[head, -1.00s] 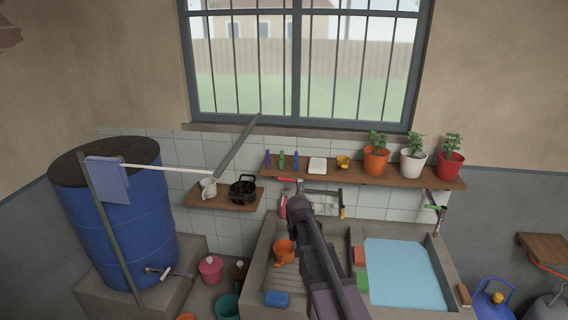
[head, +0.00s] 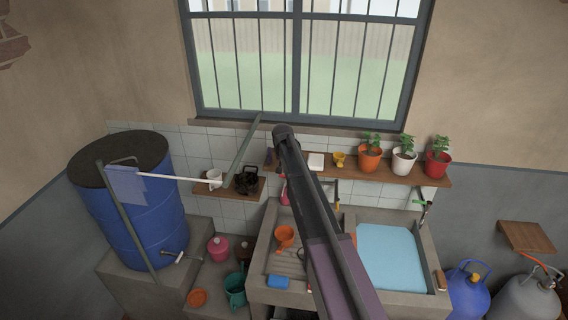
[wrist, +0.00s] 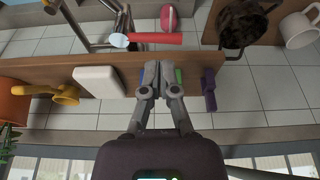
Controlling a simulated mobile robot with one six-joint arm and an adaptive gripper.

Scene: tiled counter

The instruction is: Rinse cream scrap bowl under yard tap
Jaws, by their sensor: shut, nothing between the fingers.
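My gripper (wrist: 158,72) is shut and empty, in front of the long shelf with small green and blue bottles close behind its fingertips. In the head view my arm hides the fingers. No cream bowl can be made out in either view. A tap with a green handle (head: 422,203) stands at the sink's right. A small tap (head: 174,257) sits low on the blue barrel (head: 150,212). Which is the yard tap, I cannot tell.
The long shelf (head: 440,180) bears a white block (head: 316,161), a yellow cup (head: 338,159) and potted plants. A small shelf holds a white mug (head: 214,176) and a black pot (head: 247,181). Below are a water-filled basin (head: 390,258), an orange cup (head: 285,236) and gas cylinders (head: 468,292).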

